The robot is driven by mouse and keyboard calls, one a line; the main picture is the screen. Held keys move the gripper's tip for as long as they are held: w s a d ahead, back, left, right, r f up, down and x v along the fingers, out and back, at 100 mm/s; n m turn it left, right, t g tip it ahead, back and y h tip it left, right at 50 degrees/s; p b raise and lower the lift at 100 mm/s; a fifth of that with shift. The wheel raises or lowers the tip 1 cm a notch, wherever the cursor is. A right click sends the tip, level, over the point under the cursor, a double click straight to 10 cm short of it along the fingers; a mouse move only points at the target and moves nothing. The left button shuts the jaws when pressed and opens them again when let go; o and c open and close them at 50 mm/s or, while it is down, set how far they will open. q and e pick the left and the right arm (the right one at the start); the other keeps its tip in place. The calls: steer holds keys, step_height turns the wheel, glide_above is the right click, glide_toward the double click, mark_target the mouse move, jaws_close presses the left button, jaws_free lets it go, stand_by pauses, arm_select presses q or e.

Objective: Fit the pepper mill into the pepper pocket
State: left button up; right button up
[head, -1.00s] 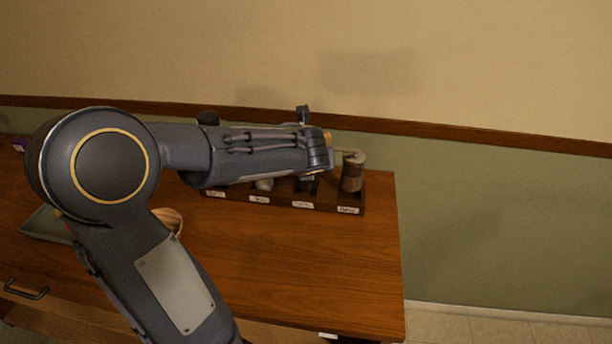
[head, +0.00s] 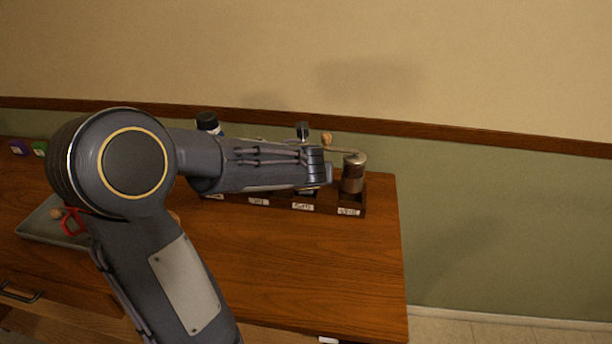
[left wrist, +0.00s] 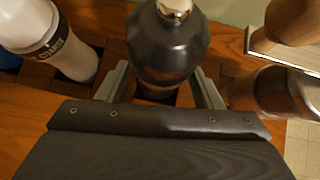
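The pepper mill, a glossy dark body with a metal knob (left wrist: 170,45), stands between the fingers of my left gripper (left wrist: 163,80) in the left wrist view. The fingers meet its sides, and its foot is partly hidden. In the head view only the mill's top (head: 302,130) shows above my left arm. The mill is at the labelled wooden rack (head: 275,204), about at the pocket left of the rightmost one. Whether its foot is fully seated is hidden. The label in front (head: 302,207) is too small to read surely. My right gripper is not in view.
A crank-handled grinder (head: 353,175) stands in the rightmost pocket, close to the mill. A white labelled container (left wrist: 65,50) is on the mill's other side. A dark-capped bottle (head: 207,122) is farther left. A tray (head: 42,228) with a red item lies left. The front counter is clear.

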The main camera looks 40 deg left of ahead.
arm_select(q)
steer(key=shift+r, duration=0.35)
steer(key=p+v, duration=0.3)
steer(key=v, duration=0.8)
steer(key=s+d+f+n+h, duration=0.2)
steer(key=s+d+n+h, duration=0.2)
steer(key=n, duration=1.1)
steer(key=s+d+f+n+g+h, duration=0.1)
steer(key=s+d+n+h, duration=0.4)
steer(key=s+d+n, duration=0.5)
steer(key=s+f+n, duration=0.1)
steer(key=s+n, duration=0.3)
steer(key=n, duration=0.1)
steer(key=shift+f+g+p, duration=0.2)
steer(key=shift+g+p, duration=0.1)
steer(key=shift+p, duration=0.1)
steer(key=shift+d, duration=0.1)
